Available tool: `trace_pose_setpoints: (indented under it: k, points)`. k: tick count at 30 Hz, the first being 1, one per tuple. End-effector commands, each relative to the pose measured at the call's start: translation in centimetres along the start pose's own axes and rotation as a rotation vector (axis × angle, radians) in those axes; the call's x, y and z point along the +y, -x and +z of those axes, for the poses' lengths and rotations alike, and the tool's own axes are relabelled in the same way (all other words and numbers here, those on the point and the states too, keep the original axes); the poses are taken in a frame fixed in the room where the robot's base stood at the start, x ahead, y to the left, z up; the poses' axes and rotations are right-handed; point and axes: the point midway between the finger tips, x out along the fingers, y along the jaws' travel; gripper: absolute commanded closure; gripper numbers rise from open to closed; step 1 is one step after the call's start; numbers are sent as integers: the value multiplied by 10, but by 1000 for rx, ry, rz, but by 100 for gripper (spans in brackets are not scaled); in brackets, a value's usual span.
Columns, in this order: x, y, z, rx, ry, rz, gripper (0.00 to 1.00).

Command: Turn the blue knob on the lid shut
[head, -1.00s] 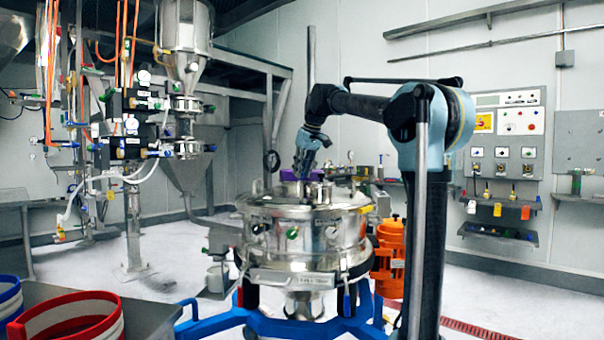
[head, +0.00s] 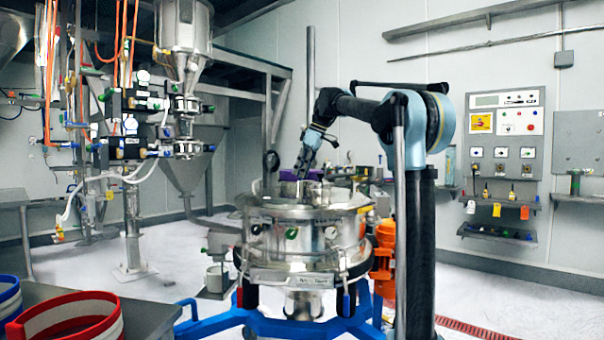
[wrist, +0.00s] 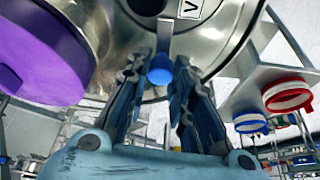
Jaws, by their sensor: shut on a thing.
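The blue knob (wrist: 160,70) shows in the wrist view between my fingers, below a short grey stem. My gripper (wrist: 160,75) is shut on it, with one finger on each side. The shiny metal lid (wrist: 215,45) fills the top of the wrist view. In the head view, my gripper (head: 302,168) points down at the top of the round steel sifter (head: 285,238). The knob cannot be made out there.
A purple round thing (wrist: 40,55) is close on the left in the wrist view. Clamps ring the sifter, which stands on a blue frame (head: 260,325). An orange motor (head: 385,262) is at its right. Red (head: 70,318) and blue rings lie on the left table.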

Motion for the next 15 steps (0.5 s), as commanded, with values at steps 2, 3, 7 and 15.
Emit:
trace_pose_setpoints:
  k: [2,3,7,15]
  points:
    - [1,0,2,-3,5,-1,100]
    - [1,0,2,-3,7,-1,100]
    - [1,0,2,-3,9,-2,100]
    - [2,0,2,-3,8,-1,69]
